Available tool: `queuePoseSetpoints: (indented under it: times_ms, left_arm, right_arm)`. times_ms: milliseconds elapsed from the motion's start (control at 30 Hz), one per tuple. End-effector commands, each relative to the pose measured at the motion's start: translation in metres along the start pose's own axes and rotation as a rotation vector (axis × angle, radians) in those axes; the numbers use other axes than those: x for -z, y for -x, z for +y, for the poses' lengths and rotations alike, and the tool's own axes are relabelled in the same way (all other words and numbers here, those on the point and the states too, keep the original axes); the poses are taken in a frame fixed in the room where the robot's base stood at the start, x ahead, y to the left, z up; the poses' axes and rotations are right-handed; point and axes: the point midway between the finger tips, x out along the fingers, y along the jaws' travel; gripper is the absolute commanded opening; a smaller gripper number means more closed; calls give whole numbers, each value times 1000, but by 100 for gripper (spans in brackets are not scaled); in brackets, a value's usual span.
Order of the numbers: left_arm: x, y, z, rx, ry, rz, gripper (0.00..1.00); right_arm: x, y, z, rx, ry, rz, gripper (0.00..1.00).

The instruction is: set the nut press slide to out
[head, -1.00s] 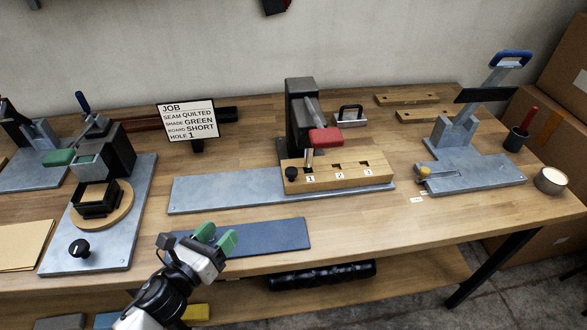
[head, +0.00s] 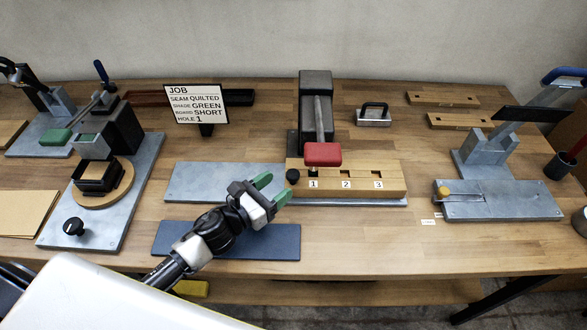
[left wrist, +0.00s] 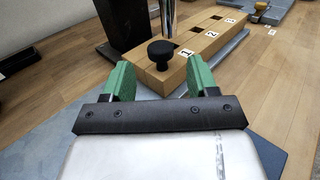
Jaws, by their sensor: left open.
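The nut press (head: 316,100) is a dark upright column with a red-ended lever (head: 322,154), at the middle of the bench. Its slide seems to be the wooden block (head: 361,191), with slots marked 1, 2 and 3, on the right part of a long grey plate (head: 220,183). A black knob (head: 293,176) is at the block's left end. My left gripper (head: 275,188), with green fingers, is open and empty just left of the knob. In the left wrist view the knob (left wrist: 161,53) shows ahead between the fingertips, apart from them. My right gripper is not in view.
A blue mat (head: 270,241) lies below my left arm. A green-handled press (head: 110,130) stands at left and a grey fixture (head: 500,200) at right. A job sign (head: 196,104) stands behind. The plate left of the block is bare.

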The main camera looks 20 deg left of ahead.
Motion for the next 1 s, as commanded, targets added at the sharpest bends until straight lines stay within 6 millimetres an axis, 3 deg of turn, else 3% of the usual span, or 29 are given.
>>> queuePoseSetpoints:
  times_ms: [100,300,700,1000]
  left_arm:
    - [-4,-24,0,-1,0,-3,59]
    - [-1,-49,0,-1,1,-1,59]
    - [0,-56,0,0,0,0,59]
    - [0,-56,0,0,0,0,13]
  right_arm:
    - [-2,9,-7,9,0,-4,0]
    - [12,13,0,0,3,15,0]
    - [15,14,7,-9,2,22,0]
    - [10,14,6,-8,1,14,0]
